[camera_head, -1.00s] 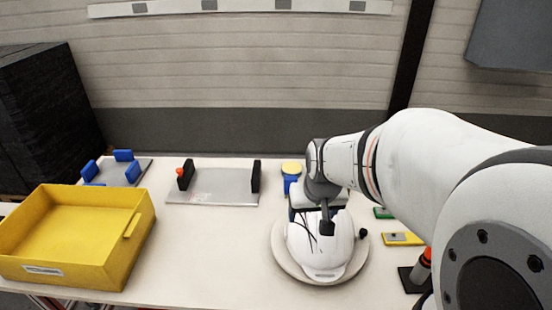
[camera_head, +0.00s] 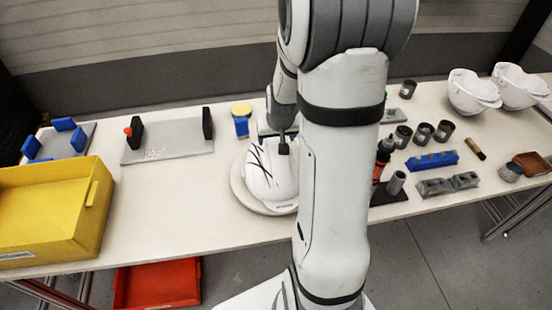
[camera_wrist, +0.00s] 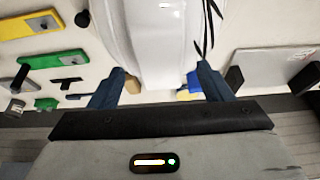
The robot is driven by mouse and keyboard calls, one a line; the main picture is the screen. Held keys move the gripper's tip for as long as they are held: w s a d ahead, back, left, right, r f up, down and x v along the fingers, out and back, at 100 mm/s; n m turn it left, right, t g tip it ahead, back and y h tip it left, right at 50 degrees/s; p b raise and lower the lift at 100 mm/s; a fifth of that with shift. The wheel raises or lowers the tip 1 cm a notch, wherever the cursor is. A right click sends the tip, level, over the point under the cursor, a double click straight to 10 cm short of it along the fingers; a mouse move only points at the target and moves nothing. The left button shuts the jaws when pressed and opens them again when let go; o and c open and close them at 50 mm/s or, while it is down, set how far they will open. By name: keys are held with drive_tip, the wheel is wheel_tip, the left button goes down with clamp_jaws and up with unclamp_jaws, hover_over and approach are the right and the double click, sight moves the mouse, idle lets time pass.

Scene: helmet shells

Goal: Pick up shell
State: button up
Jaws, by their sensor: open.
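A white helmet shell (camera_head: 268,182) with dark strap-like lines sits on a round pale disc (camera_head: 241,193) on the table, left of my arm. My gripper (camera_wrist: 158,88) is open at the shell's far end. In the wrist view its two dark blue fingers stand apart on either side of the white shell (camera_wrist: 155,40); I cannot tell whether they touch it. In the head view my wrist and arm hide much of the gripper and the shell's right side. Two more white shells, a nearer one (camera_head: 470,92) and a farther one (camera_head: 518,86), stand at the far right.
A yellow bin (camera_head: 60,215) stands at left, near a grey plate with black blocks (camera_head: 165,147) and a blue-blocked fixture (camera_head: 60,140). A blue-yellow item (camera_head: 241,120) is close behind the shell. Dark cups, a blue block (camera_head: 432,161) and tools crowd the right. A red bin (camera_head: 160,284) lies below.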

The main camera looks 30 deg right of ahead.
drive_tip(key=shift+x, duration=0.9)
drive_tip(key=shift+c, duration=0.4)
drive_tip(key=shift+s, duration=0.1)
clamp_jaws()
